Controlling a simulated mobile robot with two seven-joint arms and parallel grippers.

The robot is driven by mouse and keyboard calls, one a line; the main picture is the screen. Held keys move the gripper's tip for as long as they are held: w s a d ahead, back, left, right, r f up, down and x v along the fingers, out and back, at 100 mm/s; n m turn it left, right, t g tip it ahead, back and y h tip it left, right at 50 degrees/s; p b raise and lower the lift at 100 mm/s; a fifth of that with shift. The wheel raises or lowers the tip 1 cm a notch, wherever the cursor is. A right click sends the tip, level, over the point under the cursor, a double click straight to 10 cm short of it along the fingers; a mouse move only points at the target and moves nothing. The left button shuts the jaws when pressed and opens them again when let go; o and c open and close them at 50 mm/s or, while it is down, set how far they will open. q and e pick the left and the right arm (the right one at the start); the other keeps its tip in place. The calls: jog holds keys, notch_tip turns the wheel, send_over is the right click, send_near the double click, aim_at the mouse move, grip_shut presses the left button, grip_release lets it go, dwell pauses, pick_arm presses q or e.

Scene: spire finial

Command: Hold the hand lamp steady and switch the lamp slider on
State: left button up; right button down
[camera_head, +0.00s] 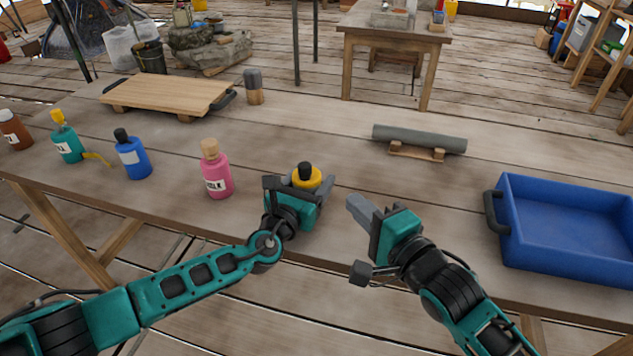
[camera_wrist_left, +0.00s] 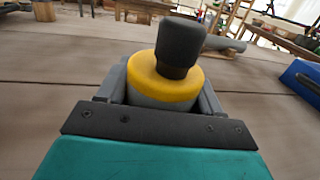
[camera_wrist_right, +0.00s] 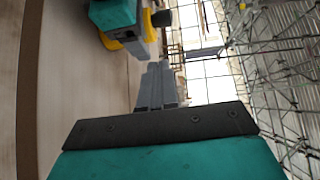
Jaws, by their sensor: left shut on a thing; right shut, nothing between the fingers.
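The hand lamp seems to be the round yellow and grey thing with a black top (camera_head: 308,176). It stands near the front edge of the wooden table, and its black and yellow top also shows in the left wrist view (camera_wrist_left: 168,80). My left gripper (camera_head: 303,187) is shut on it, with a finger on each side. My right gripper (camera_head: 355,204) is to the right of the lamp, shut and empty, apart from it. In the right wrist view the closed fingers (camera_wrist_right: 157,80) point past the lamp's yellow part (camera_wrist_right: 130,46). I cannot make out the slider.
A pink bottle (camera_head: 215,172) stands left of the lamp, with blue (camera_head: 132,158), teal (camera_head: 67,142) and brown bottles beyond. A blue tray (camera_head: 507,222) is at right. A grey cylinder (camera_head: 420,137) rests on a wooden cradle. A wooden board (camera_head: 165,93) lies behind.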

jog(key=s+t, duration=0.1)
jog(key=s, duration=0.5)
jog(key=shift+s+a+r, duration=0.15)
jog(key=shift+s+a, duration=0.1)
jog(key=shift+a, duration=0.05)
send_near(320, 174)
jog(key=w+a, duration=0.1)
jog(key=w+a+r, duration=0.1)
jog(key=a, duration=0.1)
jog(key=w+a+r, duration=0.1)
jog(key=w+a, duration=0.1)
jog(key=shift+a, duration=0.2)
jog(key=shift+w+d, duration=0.25)
jog(key=shift+w, duration=0.4)
jog(key=shift+w+d, duration=0.2)
jog(key=shift+w, duration=0.4)
jog(key=v, duration=1.4)
